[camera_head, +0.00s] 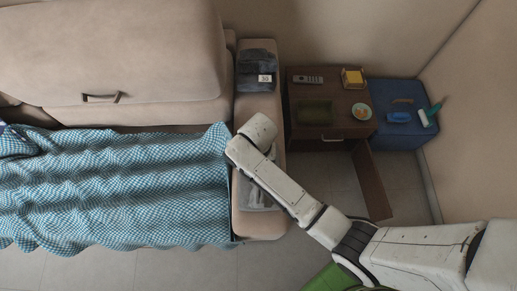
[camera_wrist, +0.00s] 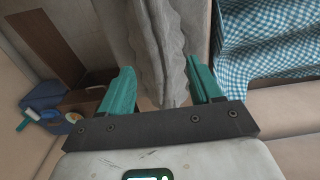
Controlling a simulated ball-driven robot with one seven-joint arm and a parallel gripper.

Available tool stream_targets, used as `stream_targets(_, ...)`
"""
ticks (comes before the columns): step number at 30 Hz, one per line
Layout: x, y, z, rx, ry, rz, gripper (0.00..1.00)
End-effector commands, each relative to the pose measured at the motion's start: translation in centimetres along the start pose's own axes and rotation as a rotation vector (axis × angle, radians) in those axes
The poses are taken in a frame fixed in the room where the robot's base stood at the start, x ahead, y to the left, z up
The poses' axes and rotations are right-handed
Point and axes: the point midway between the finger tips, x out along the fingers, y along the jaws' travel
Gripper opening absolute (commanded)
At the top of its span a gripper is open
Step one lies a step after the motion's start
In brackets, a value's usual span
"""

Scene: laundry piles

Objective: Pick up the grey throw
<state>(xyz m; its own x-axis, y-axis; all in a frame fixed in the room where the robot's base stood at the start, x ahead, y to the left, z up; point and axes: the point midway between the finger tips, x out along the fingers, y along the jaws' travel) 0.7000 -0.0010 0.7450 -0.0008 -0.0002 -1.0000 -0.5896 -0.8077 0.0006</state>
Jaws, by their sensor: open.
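The grey throw (camera_wrist: 155,40) hangs in loose folds in the wrist view, coming down from the top middle. Its lower end lies between the two teal fingers of my gripper (camera_wrist: 160,70), which are spread apart. I see clear space between the cloth and the left finger; the right finger is close to the cloth, and I cannot tell if they touch. In the head view a grey cloth, likely the same throw (camera_head: 254,194), drapes over the sofa's armrest, partly hidden behind my arm. My fingers are hidden there.
A blue checked blanket (camera_head: 110,185) covers the sofa seat left of the armrest (camera_head: 262,226). A dark folded cloth (camera_head: 256,62) lies farther back. A brown cabinet (camera_head: 340,99) with its door (camera_head: 372,183) open and a blue box (camera_head: 397,138) stand right. Floor (camera_head: 190,268) shows in front.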

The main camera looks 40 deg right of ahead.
Motion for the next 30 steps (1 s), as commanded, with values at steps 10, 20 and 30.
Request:
stream_targets(10, 3.8, 0.2, 0.2, -0.001, -0.002, 0.002, 0.64)
stream_targets(20, 5.4, 0.2, 0.1, -0.001, 0.001, -0.001, 0.64)
stream_targets(30, 5.4, 0.2, 0.1, -0.001, 0.001, -0.001, 0.41)
